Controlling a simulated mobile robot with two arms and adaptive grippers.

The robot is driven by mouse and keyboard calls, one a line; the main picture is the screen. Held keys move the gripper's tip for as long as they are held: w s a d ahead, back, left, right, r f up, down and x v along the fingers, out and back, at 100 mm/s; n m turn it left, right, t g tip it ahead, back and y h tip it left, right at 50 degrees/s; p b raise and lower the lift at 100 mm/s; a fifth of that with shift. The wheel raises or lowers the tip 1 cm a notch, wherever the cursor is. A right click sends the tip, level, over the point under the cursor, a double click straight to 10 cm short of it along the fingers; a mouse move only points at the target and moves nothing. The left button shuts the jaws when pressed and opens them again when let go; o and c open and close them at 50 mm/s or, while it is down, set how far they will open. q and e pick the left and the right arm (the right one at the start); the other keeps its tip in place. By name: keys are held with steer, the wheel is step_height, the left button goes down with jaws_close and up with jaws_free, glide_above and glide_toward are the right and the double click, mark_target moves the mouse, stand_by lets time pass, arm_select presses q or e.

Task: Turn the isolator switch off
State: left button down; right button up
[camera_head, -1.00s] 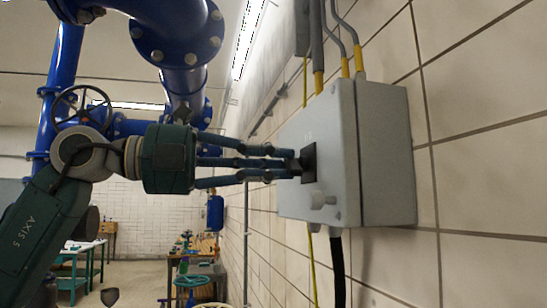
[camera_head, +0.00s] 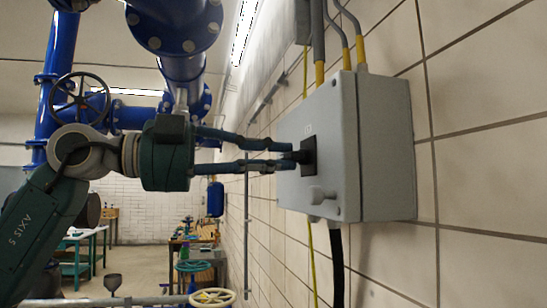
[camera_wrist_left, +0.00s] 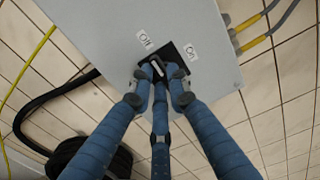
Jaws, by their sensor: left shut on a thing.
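The isolator switch is a grey wall box (camera_head: 330,180) with a black rotary handle (camera_head: 309,154) on a dark plate on its front face. My left gripper (camera_head: 297,157) reaches in from the left with its blue fingers shut on the handle. In the left wrist view, the fingertips (camera_wrist_left: 160,76) close around the black handle (camera_wrist_left: 156,68). An "Off" label (camera_wrist_left: 145,40) and an "On" label (camera_wrist_left: 191,52) sit on the box beside the plate. The handle's light mark appears to lean towards "Off"; the fingers partly hide the handle. My right gripper is not in view.
Cables enter the box from above, and a black cable (camera_head: 338,265) leaves below. The tiled wall (camera_head: 480,180) is close behind. Blue pipes (camera_head: 180,85) stand behind my left arm.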

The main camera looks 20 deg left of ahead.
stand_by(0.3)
arm_select(q)
steer(key=c, duration=1.7)
jaws_free()
steer(key=shift+o, duration=0.2)
steer(key=shift+a, duration=0.1)
steer(key=v, duration=1.1)
steer(key=shift+s+a, duration=0.25)
steer(key=shift+a, duration=0.05)
steer(key=shift+f, duration=0.1)
